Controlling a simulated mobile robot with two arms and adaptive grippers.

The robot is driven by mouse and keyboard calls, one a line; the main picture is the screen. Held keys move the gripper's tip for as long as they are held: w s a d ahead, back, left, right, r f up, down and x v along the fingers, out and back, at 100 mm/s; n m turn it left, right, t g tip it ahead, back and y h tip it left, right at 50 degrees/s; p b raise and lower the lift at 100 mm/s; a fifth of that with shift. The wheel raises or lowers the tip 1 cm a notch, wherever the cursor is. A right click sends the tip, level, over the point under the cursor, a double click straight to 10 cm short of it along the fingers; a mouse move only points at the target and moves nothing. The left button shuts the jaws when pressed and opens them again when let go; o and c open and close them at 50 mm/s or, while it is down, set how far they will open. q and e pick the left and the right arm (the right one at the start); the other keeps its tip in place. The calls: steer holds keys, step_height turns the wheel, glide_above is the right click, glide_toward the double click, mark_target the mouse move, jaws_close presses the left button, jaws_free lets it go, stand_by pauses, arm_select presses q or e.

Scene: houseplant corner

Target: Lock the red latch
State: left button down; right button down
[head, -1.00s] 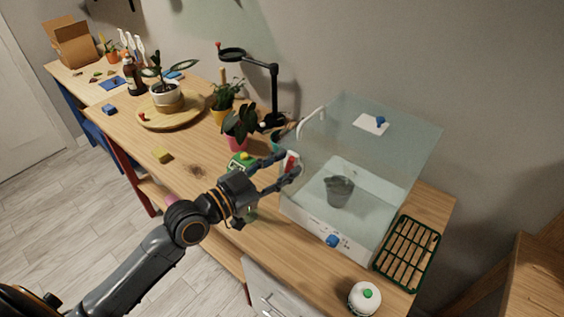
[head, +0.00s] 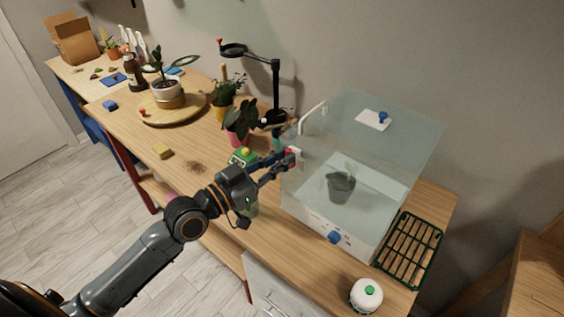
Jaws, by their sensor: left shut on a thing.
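The red latch (head: 290,153) is a small red piece on a white plate at the left side of the clear box (head: 375,150). My left gripper (head: 288,159) is at the latch, its fingers shut on it. The fingers hide part of the latch, so its exact position is hard to tell. The box has a white base with a blue knob (head: 334,237) on its front, and a grey pot (head: 341,186) stands inside. My right gripper is not in view.
A green rack (head: 409,249) lies right of the box, and a white round container (head: 366,294) stands at the front edge. Potted plants (head: 238,124) and a black lamp stand (head: 275,90) are behind my left gripper. A yellow block (head: 162,151) lies on open table to the left.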

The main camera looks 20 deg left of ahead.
arm_select(q)
steer(key=c, duration=1.4)
jaws_free()
steer(key=shift+o, duration=0.2)
steer(key=v, duration=1.2)
